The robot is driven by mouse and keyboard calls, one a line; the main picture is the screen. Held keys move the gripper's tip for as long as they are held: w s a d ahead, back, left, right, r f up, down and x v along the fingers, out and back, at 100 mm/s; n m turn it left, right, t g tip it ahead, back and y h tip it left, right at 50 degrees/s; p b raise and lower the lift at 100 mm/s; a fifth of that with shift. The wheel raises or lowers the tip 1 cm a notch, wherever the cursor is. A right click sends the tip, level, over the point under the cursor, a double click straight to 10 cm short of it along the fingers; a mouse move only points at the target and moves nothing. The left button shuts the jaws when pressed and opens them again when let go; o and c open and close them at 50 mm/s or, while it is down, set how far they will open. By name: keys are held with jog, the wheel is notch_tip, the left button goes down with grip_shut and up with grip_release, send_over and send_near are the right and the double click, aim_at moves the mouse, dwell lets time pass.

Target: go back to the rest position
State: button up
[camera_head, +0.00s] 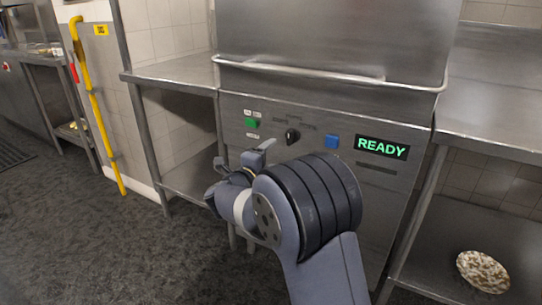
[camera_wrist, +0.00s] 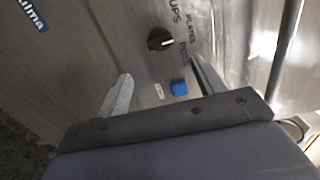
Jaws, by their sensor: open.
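My gripper (camera_head: 243,156) is in front of the control panel of a steel dishwasher (camera_head: 300,92), with its arm raised from the lower middle of the head view. Its two fingers are apart with nothing between them; they also show in the wrist view (camera_wrist: 160,76). In the head view the gripper is below the green button (camera_head: 251,123) and left of the black knob (camera_head: 291,136). The blue button (camera_head: 331,141) is farther right. In the wrist view the knob (camera_wrist: 160,40) and blue button (camera_wrist: 179,88) appear between the fingers. Whether a fingertip touches the panel cannot be told.
The display (camera_head: 382,147) reads READY in green. A long handle bar (camera_head: 330,76) crosses the machine above the panel. Steel counters stand left (camera_head: 180,72) and right (camera_head: 500,115). A round speckled dish (camera_head: 483,271) lies on the lower right shelf. The dark floor (camera_head: 110,245) at left is clear.

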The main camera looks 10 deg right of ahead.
aim_at(288, 140)
jog(key=shift+w+d, duration=0.1)
jog(key=b+x, duration=0.2)
jog(key=x, duration=0.8)
jog(key=shift+w+d, duration=0.2)
jog(key=shift+w, duration=0.1)
jog(key=shift+s+a, duration=0.1)
jog(key=shift+s, duration=0.05)
